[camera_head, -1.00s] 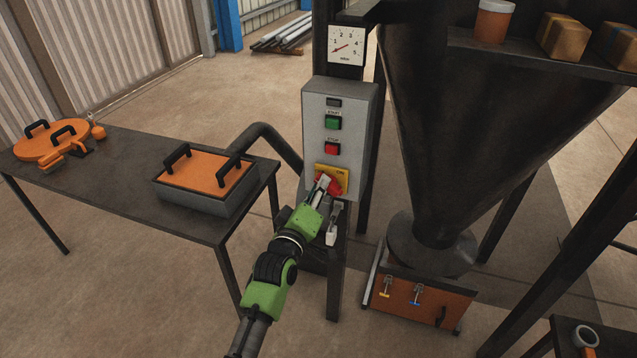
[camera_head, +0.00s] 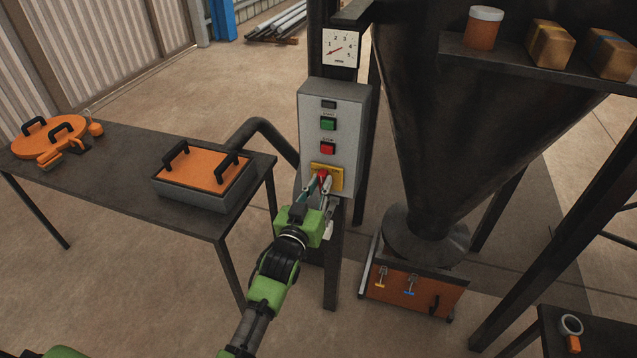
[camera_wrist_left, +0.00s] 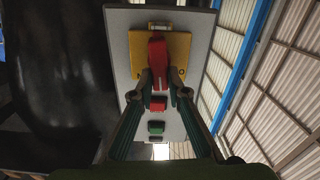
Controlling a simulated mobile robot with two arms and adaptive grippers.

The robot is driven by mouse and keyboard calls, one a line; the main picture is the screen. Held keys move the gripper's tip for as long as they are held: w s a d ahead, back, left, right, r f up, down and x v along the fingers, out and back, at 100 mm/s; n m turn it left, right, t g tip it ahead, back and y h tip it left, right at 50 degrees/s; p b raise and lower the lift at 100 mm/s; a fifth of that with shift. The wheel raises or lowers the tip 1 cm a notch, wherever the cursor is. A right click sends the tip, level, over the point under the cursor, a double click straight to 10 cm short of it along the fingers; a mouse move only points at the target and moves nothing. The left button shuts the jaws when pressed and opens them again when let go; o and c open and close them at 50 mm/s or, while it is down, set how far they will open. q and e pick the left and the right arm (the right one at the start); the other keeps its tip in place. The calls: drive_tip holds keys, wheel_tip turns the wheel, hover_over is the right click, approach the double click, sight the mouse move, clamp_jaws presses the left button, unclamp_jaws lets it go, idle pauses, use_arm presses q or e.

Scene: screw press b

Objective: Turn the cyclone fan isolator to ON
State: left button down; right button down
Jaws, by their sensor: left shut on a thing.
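The isolator has a red handle (camera_head: 323,175) on a yellow plate (camera_head: 338,182), low on the front of a grey control box (camera_head: 311,125). In the left wrist view the red handle (camera_wrist_left: 157,62) lies along the length of the box, over the yellow plate (camera_wrist_left: 179,48). My left gripper (camera_head: 321,184) is shut on the red handle, with one finger on each side of it in the left wrist view (camera_wrist_left: 160,80). The gripper partly covers the handle in the head view. My right gripper is not in view.
Above the isolator sit a red button (camera_head: 327,148) and a green button (camera_head: 327,124). A dark table (camera_head: 110,185) with an orange-lidded box (camera_head: 203,170) stands to the left. A large dark hopper (camera_head: 450,120) stands to the right. A pale tag hangs beside the gripper.

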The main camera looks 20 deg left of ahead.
use_arm(q)
drive_tip(key=shift+d+m, duration=0.1)
drive_tip(key=shift+m, duration=0.5)
drive_tip(key=shift+f, duration=0.1)
drive_tip(key=c, duration=2)
unclamp_jaws()
drive_tip(key=shift+o, duration=0.2)
drive_tip(key=s, duration=1.2)
drive_tip(key=shift+a, duration=0.2)
